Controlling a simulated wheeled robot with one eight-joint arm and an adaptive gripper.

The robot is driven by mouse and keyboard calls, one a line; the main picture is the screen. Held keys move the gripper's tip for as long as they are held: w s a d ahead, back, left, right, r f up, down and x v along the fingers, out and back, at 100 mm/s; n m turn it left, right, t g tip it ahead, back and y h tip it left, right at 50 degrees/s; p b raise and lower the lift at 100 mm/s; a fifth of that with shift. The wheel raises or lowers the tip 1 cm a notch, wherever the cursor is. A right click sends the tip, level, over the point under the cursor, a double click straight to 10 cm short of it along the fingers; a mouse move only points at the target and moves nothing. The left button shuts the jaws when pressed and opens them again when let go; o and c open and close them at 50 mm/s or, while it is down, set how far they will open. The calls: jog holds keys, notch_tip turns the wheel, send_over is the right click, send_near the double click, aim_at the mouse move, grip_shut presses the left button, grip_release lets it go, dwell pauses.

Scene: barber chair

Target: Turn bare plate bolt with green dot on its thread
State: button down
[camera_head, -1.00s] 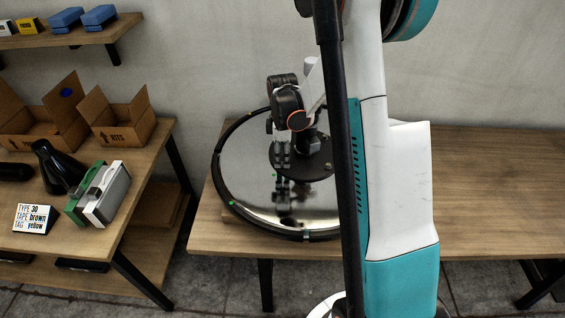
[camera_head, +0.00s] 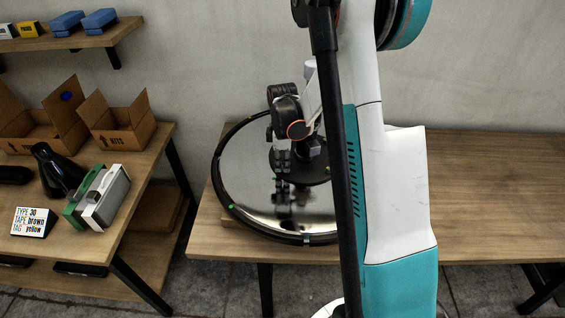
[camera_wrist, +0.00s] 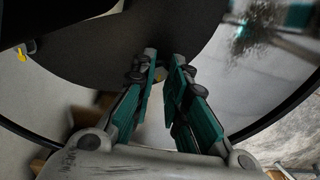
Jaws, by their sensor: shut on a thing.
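A shiny round base disc (camera_head: 240,170) with a black rim lies on the wooden bench, with a dark round plate (camera_head: 318,172) over it. My gripper (camera_head: 281,172) points down at the left part of the dark plate. In the wrist view my gripper (camera_wrist: 162,72) has its teal-lined fingers closed close together at the dark plate (camera_wrist: 105,45), around a small brownish bolt (camera_wrist: 161,74) that is mostly hidden. I cannot make out a green dot on its thread. A green mark (camera_head: 231,206) shows on the disc's edge.
The left table holds a sign (camera_head: 33,222) reading type 30, tape brown, tag yellow, a green and white box (camera_head: 100,195), a black bottle-like thing (camera_head: 57,170) and open cartons (camera_head: 122,128). The bench (camera_head: 490,190) is clear at right. A yellow mark (camera_wrist: 21,50) sits on the disc.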

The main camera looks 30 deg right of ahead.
jog(key=shift+m, duration=0.3)
